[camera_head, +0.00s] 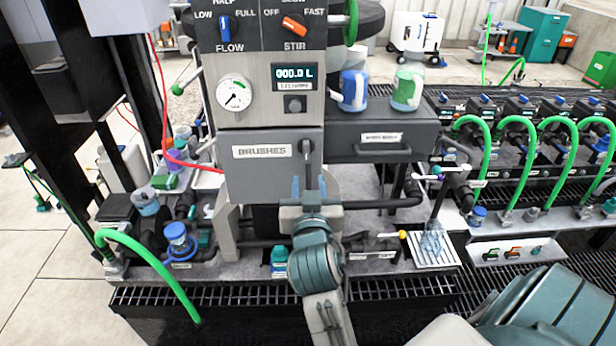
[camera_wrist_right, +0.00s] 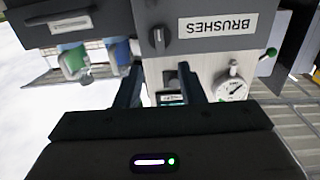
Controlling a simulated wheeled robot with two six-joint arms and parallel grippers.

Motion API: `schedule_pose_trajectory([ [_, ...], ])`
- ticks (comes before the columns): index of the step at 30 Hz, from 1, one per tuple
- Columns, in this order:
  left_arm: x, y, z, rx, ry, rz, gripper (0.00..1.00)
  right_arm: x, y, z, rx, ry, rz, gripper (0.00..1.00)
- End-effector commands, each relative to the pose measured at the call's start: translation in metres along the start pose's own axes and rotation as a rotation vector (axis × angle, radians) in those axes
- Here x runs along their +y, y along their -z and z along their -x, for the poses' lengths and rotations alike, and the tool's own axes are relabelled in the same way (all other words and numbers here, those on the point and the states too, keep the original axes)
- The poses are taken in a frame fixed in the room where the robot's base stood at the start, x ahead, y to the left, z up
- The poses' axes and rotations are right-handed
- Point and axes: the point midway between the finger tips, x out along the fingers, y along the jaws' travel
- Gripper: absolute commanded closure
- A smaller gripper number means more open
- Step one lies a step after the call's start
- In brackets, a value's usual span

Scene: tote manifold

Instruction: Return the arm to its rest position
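My right gripper (camera_head: 309,188) is in front of the grey BRUSHES box (camera_head: 274,180), just below its dark latch handle (camera_head: 307,150). In the right wrist view, turned upside down, the two dark fingers of the gripper (camera_wrist_right: 160,85) stand apart with nothing held between them. The BRUSHES label (camera_wrist_right: 218,26) and the latch knob (camera_wrist_right: 158,38) lie beyond the fingers there. Whether the fingertips touch the box cannot be told. My left gripper is not in view.
A grey drawer (camera_head: 382,140) carries a blue jar (camera_head: 354,91) and a green jar (camera_head: 407,88). Green hoses (camera_head: 150,262) arch at left and right. A black grate (camera_head: 250,291) runs along the front.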

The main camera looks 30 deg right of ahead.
Motion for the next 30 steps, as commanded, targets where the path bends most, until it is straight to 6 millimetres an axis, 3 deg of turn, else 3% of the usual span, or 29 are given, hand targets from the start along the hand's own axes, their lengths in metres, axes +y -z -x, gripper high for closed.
schedule_pose_trajectory([
  [18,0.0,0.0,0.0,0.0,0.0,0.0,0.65,0.0,0.0,0.003,0.0,-0.001,0.0,0.65],
  [21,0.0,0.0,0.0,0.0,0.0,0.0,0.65,-0.004,-0.007,0.001,-0.011,0.009,0.009,0.65],
  [23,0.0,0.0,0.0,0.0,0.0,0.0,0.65,-0.011,-0.021,-0.004,-0.033,0.027,0.027,0.65],
  [26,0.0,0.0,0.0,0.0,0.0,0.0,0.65,-0.031,-0.067,-0.015,-0.1,0.083,0.082,0.65],
  [30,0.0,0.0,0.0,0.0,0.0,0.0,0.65,-0.061,-0.166,-0.025,-0.24,0.191,0.176,0.65],
])
